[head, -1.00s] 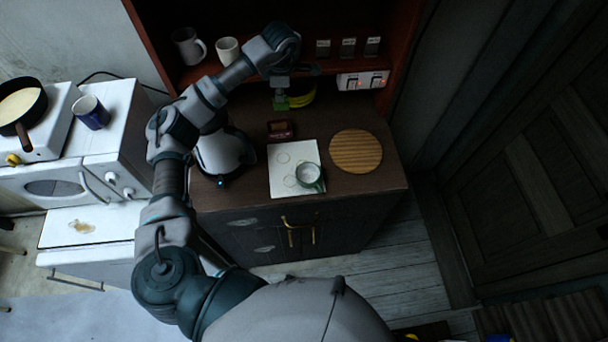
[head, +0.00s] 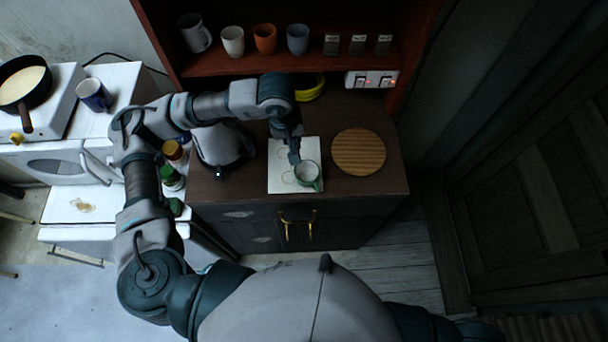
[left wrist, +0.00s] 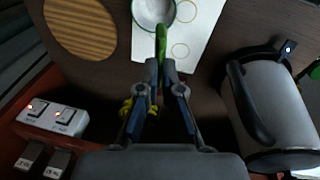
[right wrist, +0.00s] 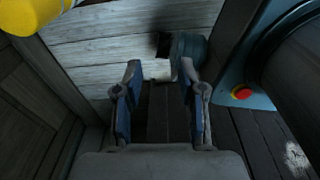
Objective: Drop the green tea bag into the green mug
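The green mug (head: 307,174), pale inside, stands upright on a white square mat (head: 283,184) on the dark counter. Its rim also shows at the top of the left wrist view (left wrist: 153,12). My left gripper (head: 294,158) points down beside the mug's upper left rim. In the left wrist view its fingers (left wrist: 161,68) are nearly together on a thin green thing, apparently the green tea bag (left wrist: 161,42) seen edge-on. The bag's far end overlaps the mug's rim in that view; its height above the mug is unclear. My right gripper (right wrist: 160,72) is open and empty above the floor.
A round wooden board (head: 359,152) lies right of the mat. A kettle (head: 222,147) stands left. Several cups, including an orange one (head: 265,39), stand on the shelf behind. A switch panel (head: 371,79) is at the back right. Yellow bananas (head: 312,88) lie behind my left arm.

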